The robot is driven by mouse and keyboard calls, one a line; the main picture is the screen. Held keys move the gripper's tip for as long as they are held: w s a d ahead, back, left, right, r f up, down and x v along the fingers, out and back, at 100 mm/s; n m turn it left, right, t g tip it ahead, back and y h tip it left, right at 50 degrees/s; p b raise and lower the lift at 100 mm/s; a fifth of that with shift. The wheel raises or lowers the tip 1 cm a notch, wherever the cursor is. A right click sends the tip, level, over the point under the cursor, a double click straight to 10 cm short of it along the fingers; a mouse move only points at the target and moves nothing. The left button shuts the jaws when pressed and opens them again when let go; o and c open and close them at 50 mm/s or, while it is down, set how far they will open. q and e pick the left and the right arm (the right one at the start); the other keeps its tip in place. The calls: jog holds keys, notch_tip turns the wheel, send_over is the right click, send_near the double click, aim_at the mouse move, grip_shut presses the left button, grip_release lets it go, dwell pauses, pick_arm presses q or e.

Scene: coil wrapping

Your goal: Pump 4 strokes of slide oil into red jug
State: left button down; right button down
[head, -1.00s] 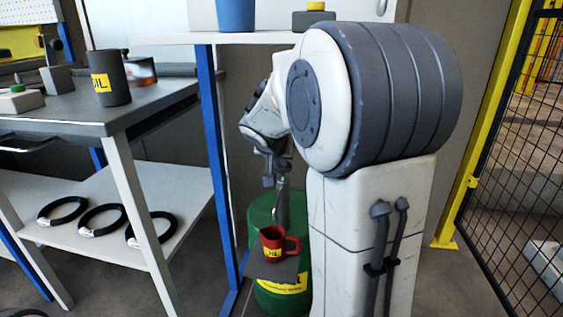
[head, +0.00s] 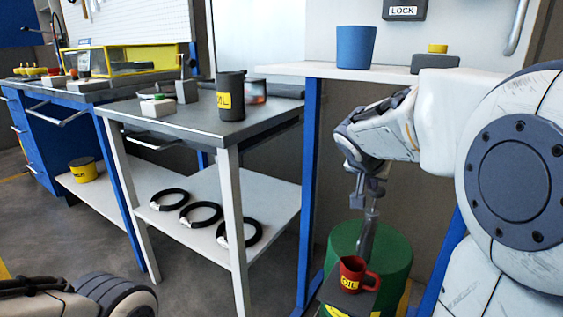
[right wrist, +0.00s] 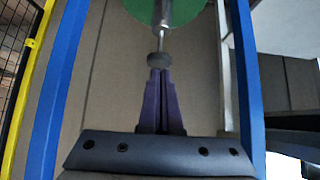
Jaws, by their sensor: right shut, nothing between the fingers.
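A red jug (head: 353,272) with a yellow oil label stands upright on a small dark shelf (head: 340,298) at the front of a green drum (head: 396,245). The drum's grey metal pump (head: 367,232) rises from its top behind the jug. My right gripper (head: 372,194) is shut and empty, at the top of the pump. In the right wrist view the closed fingertips (right wrist: 159,72) are right at the dark round pump knob (right wrist: 158,60); whether they touch it is unclear. The jug's inside is too small to read. Only my left arm shows at lower left, not its gripper.
A dark jug with an oil label (head: 231,98) stands on the grey workbench (head: 190,125). Black coils (head: 201,213) lie on its lower shelf. A blue cup (head: 355,46) stands on a white shelf. A blue post (head: 310,180) is close left of the drum.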

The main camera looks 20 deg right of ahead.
jog(key=shift+a, duration=0.1)
jog(key=s+a+f+n+y+p, duration=0.1)
jog(key=s+a+f+n+y, duration=0.15)
jog(key=a, duration=0.45)
jog(key=s+a+f+n+g+y+p, duration=0.1)
jog(key=a+f+n, duration=0.15)
jog(key=a, duration=0.45)
jog(key=s+a+f+n+y, duration=0.1)
jog(key=s+a+n+y, duration=0.15)
jog(key=a, duration=0.45)
jog(key=s+a+f+n+g+y+p, duration=0.1)
jog(key=s+a+f+n+g, duration=0.1)
jog(key=s+a+n, duration=0.55)
jog(key=s+a+f+n+g+y+p, duration=0.1)
jog(key=s+a+f+n+g, duration=0.3)
jog(key=s, duration=0.6)
notch_tip(320, 180, up, 39)
jog(key=a+m+t+p, duration=0.1)
jog(key=p, duration=3.7)
jog(key=shift+a+m, duration=0.2)
jog(key=shift+m, duration=0.1)
